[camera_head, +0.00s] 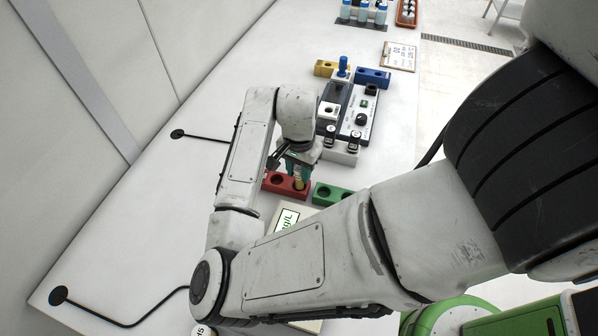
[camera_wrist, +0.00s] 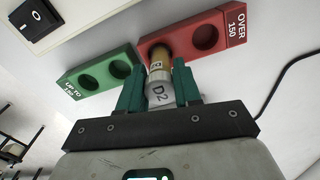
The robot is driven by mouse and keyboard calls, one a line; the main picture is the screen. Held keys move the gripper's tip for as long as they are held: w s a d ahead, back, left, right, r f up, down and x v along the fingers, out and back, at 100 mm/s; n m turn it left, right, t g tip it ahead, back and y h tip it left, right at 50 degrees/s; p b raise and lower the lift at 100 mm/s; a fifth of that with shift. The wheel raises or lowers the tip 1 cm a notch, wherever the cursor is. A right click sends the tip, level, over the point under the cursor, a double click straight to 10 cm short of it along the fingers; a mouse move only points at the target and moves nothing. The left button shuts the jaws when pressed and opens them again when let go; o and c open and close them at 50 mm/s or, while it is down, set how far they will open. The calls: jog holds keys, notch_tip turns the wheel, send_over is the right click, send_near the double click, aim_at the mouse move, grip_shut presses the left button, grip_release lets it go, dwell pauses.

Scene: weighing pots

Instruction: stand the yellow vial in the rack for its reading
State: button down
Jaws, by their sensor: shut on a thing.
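The yellow vial (camera_wrist: 157,64), with a clear cap end marked D2, is between the green fingers of my gripper (camera_wrist: 158,86), which is shut on it. In the head view the vial (camera_head: 299,183) points down from my gripper (camera_head: 294,160) at the right hole of the red rack block (camera_head: 271,182). In the wrist view the red block (camera_wrist: 229,25) reads OVER 150, and the vial's yellow end is at one hole; its other hole is empty. How deep the vial sits cannot be told. The green block (camera_wrist: 104,72), reading UP TO 150, has two empty holes.
The table's left side is mostly clear, with a black cable (camera_head: 205,137).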

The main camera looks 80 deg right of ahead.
jog(key=shift+f, duration=0.65)
jog(key=shift+f, duration=0.1)
jog(key=c, duration=0.8)
grip_release()
notch_tip(320, 180, up, 12)
jog(key=shift+r, duration=0.15)
